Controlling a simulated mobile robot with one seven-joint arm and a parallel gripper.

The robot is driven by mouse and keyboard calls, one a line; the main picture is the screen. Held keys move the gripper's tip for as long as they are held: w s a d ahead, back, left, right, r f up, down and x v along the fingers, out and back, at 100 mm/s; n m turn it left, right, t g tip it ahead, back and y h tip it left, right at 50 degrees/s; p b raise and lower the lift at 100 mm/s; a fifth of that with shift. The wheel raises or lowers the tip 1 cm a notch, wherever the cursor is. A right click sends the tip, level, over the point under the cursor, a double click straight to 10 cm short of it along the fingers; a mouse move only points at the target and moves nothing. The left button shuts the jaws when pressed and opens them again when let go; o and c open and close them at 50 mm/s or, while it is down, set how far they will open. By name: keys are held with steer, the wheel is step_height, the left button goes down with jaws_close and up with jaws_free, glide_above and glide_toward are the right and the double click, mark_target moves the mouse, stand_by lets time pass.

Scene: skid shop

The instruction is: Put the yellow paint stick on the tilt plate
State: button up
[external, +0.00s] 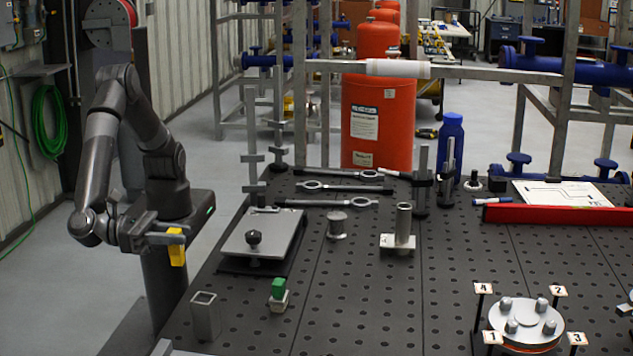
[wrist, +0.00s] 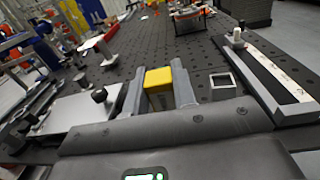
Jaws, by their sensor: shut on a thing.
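My gripper (external: 172,238) is shut on the yellow paint stick (external: 177,254), which hangs down from the fingers. It is held in the air just off the table's left edge, left of the tilt plate. In the wrist view the yellow end of the stick (wrist: 158,76) shows between the two fingers (wrist: 159,92); its lower part is hidden. The tilt plate (external: 277,232) is a flat grey plate on a dark base, with a black ball knob (external: 254,237) near its front. In the wrist view the plate (wrist: 75,112) lies left of my gripper.
An open square tube (external: 205,318) and a small green-topped block (external: 278,292) stand in front of the plate. A short metal cylinder (external: 337,225) and a pipe on a foot (external: 403,228) stand to its right. Wrenches (external: 330,203) lie behind. The perforated table's (external: 360,310) front middle is clear.

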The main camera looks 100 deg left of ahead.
steer(key=shift+s+r, duration=0.35)
steer(key=shift+s, duration=0.2)
steer(key=w+a+r+n+g+y, duration=0.1)
steer(key=a+r+n+y, duration=0.15)
steer(key=a, duration=1.05)
steer(key=w+a+r+n+y, duration=0.1)
steer(key=a+r+n+y, duration=0.2)
steer(key=a, duration=1)
steer(key=shift+m+y, duration=0.35)
steer(key=shift+m, duration=0.4)
steer(key=shift+w+a+f, duration=0.8)
steer(key=shift+w+f, duration=0.95)
steer(key=shift+f, duration=0.15)
steer(key=shift+w+a+f, duration=0.75)
steer(key=shift+w+f, duration=1)
steer(key=shift+f, duration=0.1)
steer(key=shift+w+a+f, duration=0.8)
steer(key=shift+w+f, duration=0.95)
steer(key=shift+f, duration=0.15)
steer(key=shift+f, duration=0.1)
steer(key=o, duration=1)
